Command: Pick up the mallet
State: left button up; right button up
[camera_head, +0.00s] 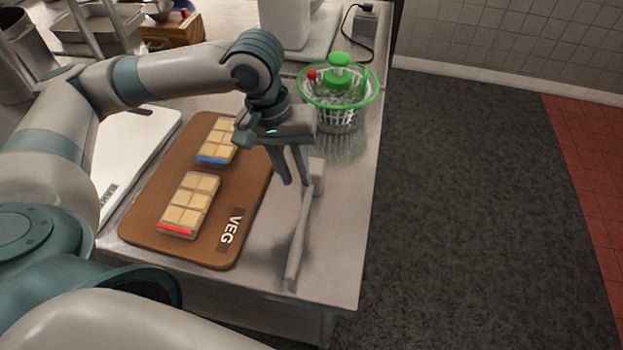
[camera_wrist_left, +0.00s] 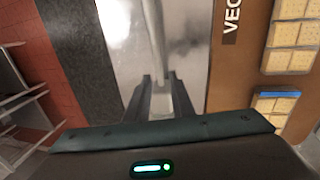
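The mallet lies on the steel counter between the board and the counter's right edge. In the head view its pale grey handle (camera_head: 298,245) points toward the front and its head (camera_head: 318,176) is at the far end. My left gripper (camera_head: 295,181) points down over the mallet near its head, with two fingers apart. In the left wrist view the handle (camera_wrist_left: 154,35) runs between the lines of the open fingers (camera_wrist_left: 162,92). Part of the mallet is hidden by the fingers. I cannot tell whether they touch it. My right gripper is out of view.
A brown board (camera_head: 150,205) marked VEG holds two trays (camera_head: 190,203) of pale blocks, left of the mallet. A green-rimmed basket (camera_head: 340,95) stands behind. A white board (camera_head: 125,150) is at left. The counter drops off at right to dark floor (camera_head: 470,200).

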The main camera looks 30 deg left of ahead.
aim_at(307, 199)
pick_arm(q)
jog(key=shift+w+d+f, duration=0.1)
jog(key=shift+d+f, duration=0.15)
jog(key=shift+f, duration=1)
jog(key=shift+w+d+f, duration=0.1)
jog(key=shift+d+f, duration=0.1)
jog(key=shift+f, duration=1)
jog(key=shift+d+f+p, duration=0.15)
jog(key=shift+f+p, duration=0.25)
jog(key=shift+p, duration=0.1)
jog(key=f, duration=0.2)
jog(key=f+p, duration=0.1)
jog(key=shift+w+d, duration=0.25)
jog(key=shift+d, duration=0.1)
jog(key=shift+d+f, duration=0.1)
jog(key=shift+f, duration=0.5)
grip_shut()
